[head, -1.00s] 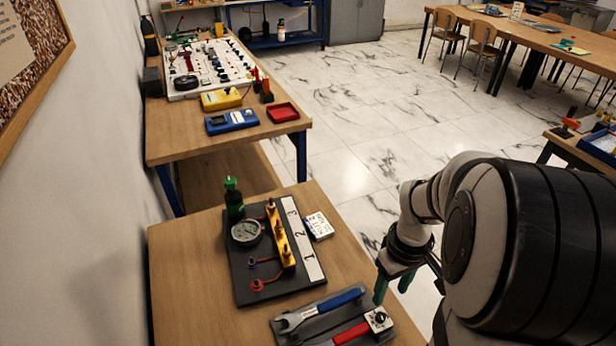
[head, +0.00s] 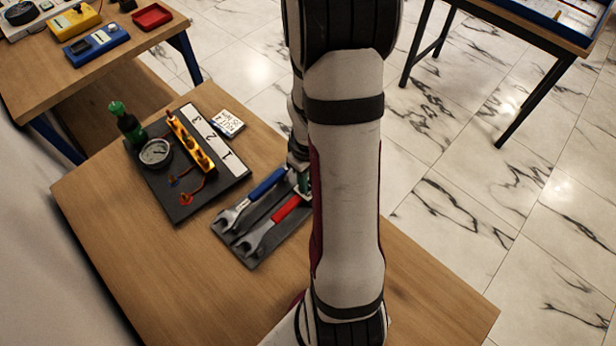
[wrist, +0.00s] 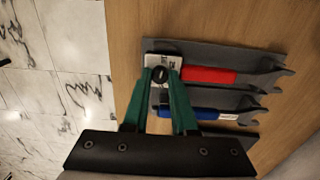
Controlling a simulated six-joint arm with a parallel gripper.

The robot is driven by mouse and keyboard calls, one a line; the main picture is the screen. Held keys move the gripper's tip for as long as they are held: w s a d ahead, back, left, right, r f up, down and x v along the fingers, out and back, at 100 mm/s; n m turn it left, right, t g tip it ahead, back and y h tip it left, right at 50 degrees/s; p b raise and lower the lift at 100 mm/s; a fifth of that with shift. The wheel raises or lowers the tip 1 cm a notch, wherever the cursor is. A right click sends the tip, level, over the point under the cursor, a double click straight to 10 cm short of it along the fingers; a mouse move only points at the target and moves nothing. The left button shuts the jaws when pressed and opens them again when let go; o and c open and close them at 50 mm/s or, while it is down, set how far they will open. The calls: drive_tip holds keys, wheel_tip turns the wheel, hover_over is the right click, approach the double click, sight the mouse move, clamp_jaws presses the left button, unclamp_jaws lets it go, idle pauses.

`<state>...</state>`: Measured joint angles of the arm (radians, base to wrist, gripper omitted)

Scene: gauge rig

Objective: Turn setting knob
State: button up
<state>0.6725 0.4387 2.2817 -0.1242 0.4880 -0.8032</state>
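The setting knob (wrist: 160,76) is a small black knob on a white-topped block at the handle end of the tool tray (wrist: 215,58). In the wrist view it shows between the two green fingertips of my gripper (wrist: 161,74). The fingers stand apart with a gap between them; I cannot tell whether they touch the knob. In the head view my arm hides the knob and most of my gripper; only a bit of green finger (head: 305,183) shows beside the tray.
A red-handled wrench (head: 272,223) and a blue-handled wrench (head: 252,194) lie on the tray. A black board with a pressure gauge (head: 156,152), a yellow manifold (head: 190,143) and a green-capped bottle (head: 127,122) is to the left.

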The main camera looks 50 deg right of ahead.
clamp_jaws()
drive_tip(key=shift+m, duration=0.4)
drive_tip(key=m, duration=0.6)
drive_tip(key=shift+m, duration=0.3)
drive_tip(key=m, duration=0.4)
drive_tip(key=shift+m, duration=2.1)
drive_tip(key=o, duration=0.7)
unclamp_jaws()
